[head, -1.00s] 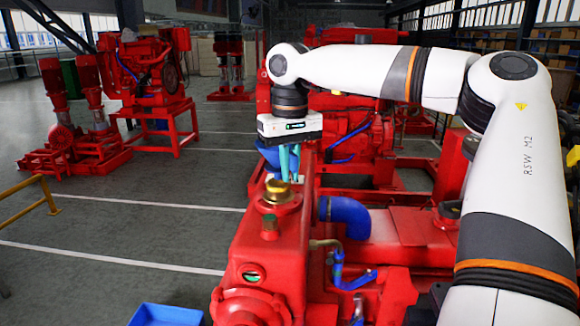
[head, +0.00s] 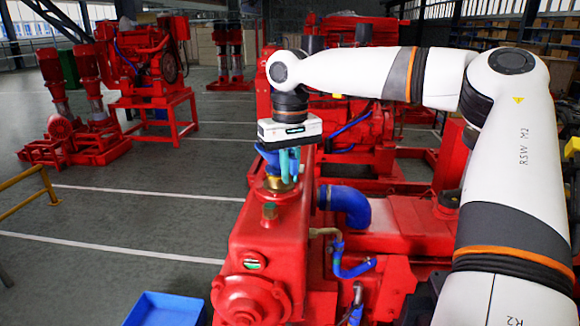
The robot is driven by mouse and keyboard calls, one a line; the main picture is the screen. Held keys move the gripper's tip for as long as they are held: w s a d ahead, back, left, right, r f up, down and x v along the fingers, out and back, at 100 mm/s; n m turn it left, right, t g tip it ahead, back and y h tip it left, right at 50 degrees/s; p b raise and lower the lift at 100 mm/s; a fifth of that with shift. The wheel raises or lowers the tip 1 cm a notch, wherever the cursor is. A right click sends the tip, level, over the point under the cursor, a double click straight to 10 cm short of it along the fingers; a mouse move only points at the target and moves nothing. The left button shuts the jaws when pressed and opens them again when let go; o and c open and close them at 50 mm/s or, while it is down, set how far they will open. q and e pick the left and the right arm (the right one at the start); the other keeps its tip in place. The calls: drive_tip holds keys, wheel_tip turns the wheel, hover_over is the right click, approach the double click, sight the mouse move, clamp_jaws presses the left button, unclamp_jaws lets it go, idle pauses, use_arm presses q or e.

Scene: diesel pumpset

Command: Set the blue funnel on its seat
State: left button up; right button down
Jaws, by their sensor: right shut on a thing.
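My right gripper (head: 289,164), with teal fingers, is shut on the blue funnel (head: 268,157). It points down over the red tank of the near pumpset. The fingers hide the funnel's right part. A brass filler neck (head: 276,184) on the red tank top, the likely seat, is directly below the funnel in the picture. The funnel's lower end meets the neck's top in this view. I cannot tell whether the two touch or the funnel's spout is inside. My left gripper is not in view.
The red tank (head: 268,235) stands in front, with a blue hose (head: 347,205) and blue-handled valve (head: 352,264) at its right. A blue tray (head: 165,308) is at the bottom left. A yellow rail (head: 30,180) is at the left edge. Grey floor at left is largely clear.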

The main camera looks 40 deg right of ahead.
idle(0.3)
drive_tip(key=c, duration=1.4)
unclamp_jaws()
drive_tip(key=shift+o, duration=0.5)
drive_tip(key=shift+o, duration=1.4)
drive_tip(key=shift+r, duration=0.1)
drive_tip(key=shift+r, duration=3.45)
